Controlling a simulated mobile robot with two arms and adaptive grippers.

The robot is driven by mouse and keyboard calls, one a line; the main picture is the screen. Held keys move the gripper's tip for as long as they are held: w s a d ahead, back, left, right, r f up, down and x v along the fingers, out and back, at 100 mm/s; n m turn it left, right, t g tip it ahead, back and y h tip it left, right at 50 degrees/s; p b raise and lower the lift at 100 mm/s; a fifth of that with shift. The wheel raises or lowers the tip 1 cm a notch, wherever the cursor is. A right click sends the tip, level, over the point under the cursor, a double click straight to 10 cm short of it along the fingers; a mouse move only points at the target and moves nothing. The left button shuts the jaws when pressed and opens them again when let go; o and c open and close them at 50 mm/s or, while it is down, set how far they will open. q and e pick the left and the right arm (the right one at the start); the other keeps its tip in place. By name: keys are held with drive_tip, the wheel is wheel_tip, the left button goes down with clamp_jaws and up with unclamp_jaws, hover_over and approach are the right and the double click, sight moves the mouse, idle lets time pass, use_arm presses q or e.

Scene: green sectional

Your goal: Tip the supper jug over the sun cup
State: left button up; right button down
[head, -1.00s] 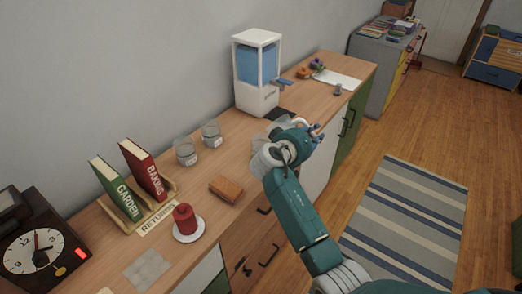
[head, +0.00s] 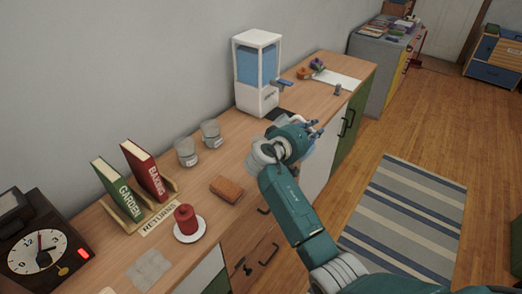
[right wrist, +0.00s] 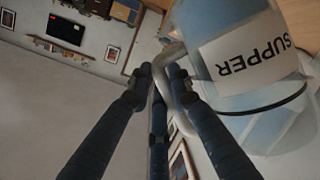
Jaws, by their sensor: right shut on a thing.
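My right gripper (head: 312,129) is over the counter's front edge, right of the water dispenser. In the right wrist view its fingers (right wrist: 160,75) are shut on the handle (right wrist: 181,85) of the clear supper jug. The jug (right wrist: 285,120) bears a white SUPPER label, upside down in that view, and looks bluish inside. In the head view the arm and gripper hide most of the jug; I cannot tell its exact tilt. Two clear cups with small labels, a nearer one (head: 185,153) and a farther one (head: 211,135), stand on the counter; their words are too small to read. My left gripper is out of view.
The water dispenser (head: 257,75) stands behind the cups. A brown block (head: 226,189), a red candle on a white saucer (head: 187,238), books in a rack (head: 146,171) and a clock (head: 38,250) occupy the nearer counter. Bare wood lies between the cups and my gripper.

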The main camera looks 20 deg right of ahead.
drive_tip(key=shift+r, duration=0.2)
drive_tip(key=shift+w+a+r+n+p, duration=0.2)
drive_tip(key=shift+r+n+p, duration=0.1)
drive_tip(key=shift+r, duration=0.25)
drive_tip(key=shift+r, duration=0.1)
idle(0.3)
drive_tip(key=shift+a+r+h, duration=0.1)
drive_tip(key=shift+r+h, duration=0.2)
drive_tip(key=shift+h, duration=0.1)
drive_tip(key=shift+w+r+n, duration=0.1)
drive_tip(key=shift+r+n, duration=0.1)
drive_tip(key=shift+n, duration=0.2)
drive_tip(key=shift+a+r, duration=0.1)
drive_tip(key=shift+w+a+r+n+p, duration=0.2)
drive_tip(key=shift+r+n+p, duration=0.1)
drive_tip(key=shift+r+p, duration=0.1)
drive_tip(key=shift+r, duration=0.15)
